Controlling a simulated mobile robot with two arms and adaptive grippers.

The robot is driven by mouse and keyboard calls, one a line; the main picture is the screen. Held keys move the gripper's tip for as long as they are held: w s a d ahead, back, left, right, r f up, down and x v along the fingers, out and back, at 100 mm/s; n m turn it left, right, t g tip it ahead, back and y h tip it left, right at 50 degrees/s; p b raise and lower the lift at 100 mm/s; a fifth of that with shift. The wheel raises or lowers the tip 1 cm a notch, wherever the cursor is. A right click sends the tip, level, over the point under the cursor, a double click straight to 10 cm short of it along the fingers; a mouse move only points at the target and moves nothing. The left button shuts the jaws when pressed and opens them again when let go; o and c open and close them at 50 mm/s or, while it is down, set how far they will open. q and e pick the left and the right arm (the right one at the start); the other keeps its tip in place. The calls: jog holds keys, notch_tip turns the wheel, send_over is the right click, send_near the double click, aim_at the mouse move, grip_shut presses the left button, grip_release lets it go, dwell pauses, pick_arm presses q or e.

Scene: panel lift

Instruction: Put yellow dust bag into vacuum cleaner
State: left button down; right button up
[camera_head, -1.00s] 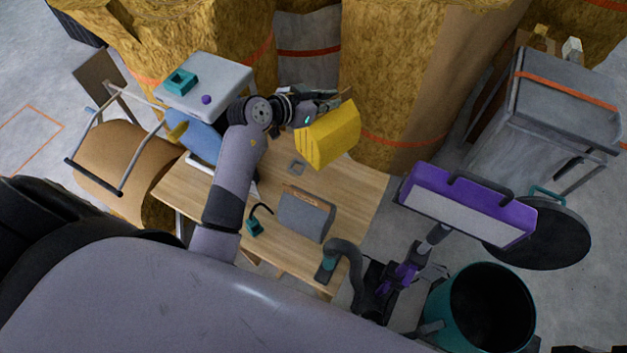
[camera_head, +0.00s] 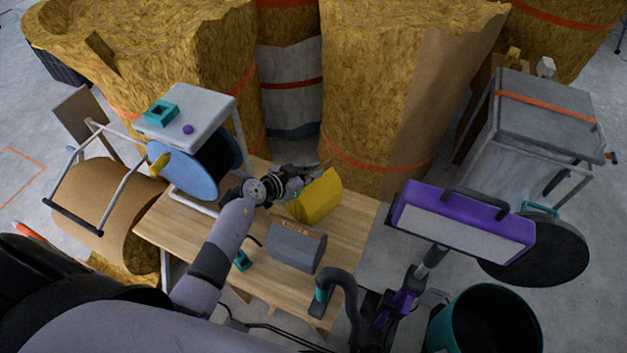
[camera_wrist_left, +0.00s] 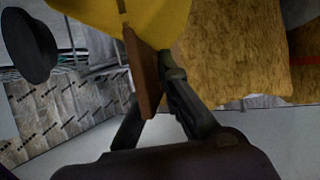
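The yellow dust bag (camera_head: 319,199) is in my left gripper (camera_head: 294,192), over the back right of the wooden table. In the left wrist view, the two dark fingers (camera_wrist_left: 158,72) are closed on the brown plate of the yellow bag (camera_wrist_left: 160,18). I cannot tell whether the bag touches the table. The purple vacuum cleaner (camera_head: 480,225), with a light panel and dark handle, stands on the floor to the right of the table.
On the wooden table (camera_head: 350,230) a grey block with a brown strip (camera_head: 297,250) lies in front of the bag. A white stand (camera_head: 190,118) with a blue disc is at the left. A teal bin (camera_head: 447,325) is at the front right. Straw bales (camera_head: 360,90) stand behind.

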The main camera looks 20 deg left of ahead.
aim_at(314, 190)
pick_arm(q)
jog(key=shift+f+b, duration=0.35)
jog(key=shift+f, duration=1.1)
jog(key=c, duration=1.8)
grip_release()
